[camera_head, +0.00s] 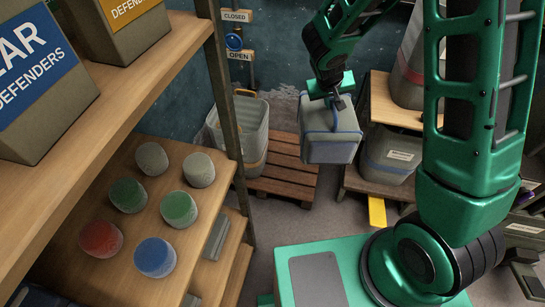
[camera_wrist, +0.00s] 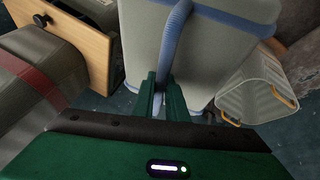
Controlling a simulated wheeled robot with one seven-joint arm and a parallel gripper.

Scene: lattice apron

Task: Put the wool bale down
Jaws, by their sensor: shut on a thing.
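The wool bale (camera_head: 331,150) is a pale grey block with blue straps. It hangs in the air below my gripper (camera_head: 338,101), near the right side of a wooden pallet (camera_head: 286,182) in the picture. In the wrist view my gripper (camera_wrist: 163,85) is shut on a blue strap of the bale (camera_wrist: 215,45). The bale fills the upper middle of that view and hides what lies behind it. How high it hangs above the floor I cannot tell.
A pale ribbed basket (camera_head: 240,131) stands left of the bale; it also shows in the wrist view (camera_wrist: 258,88). Some floor shows below the pallet.

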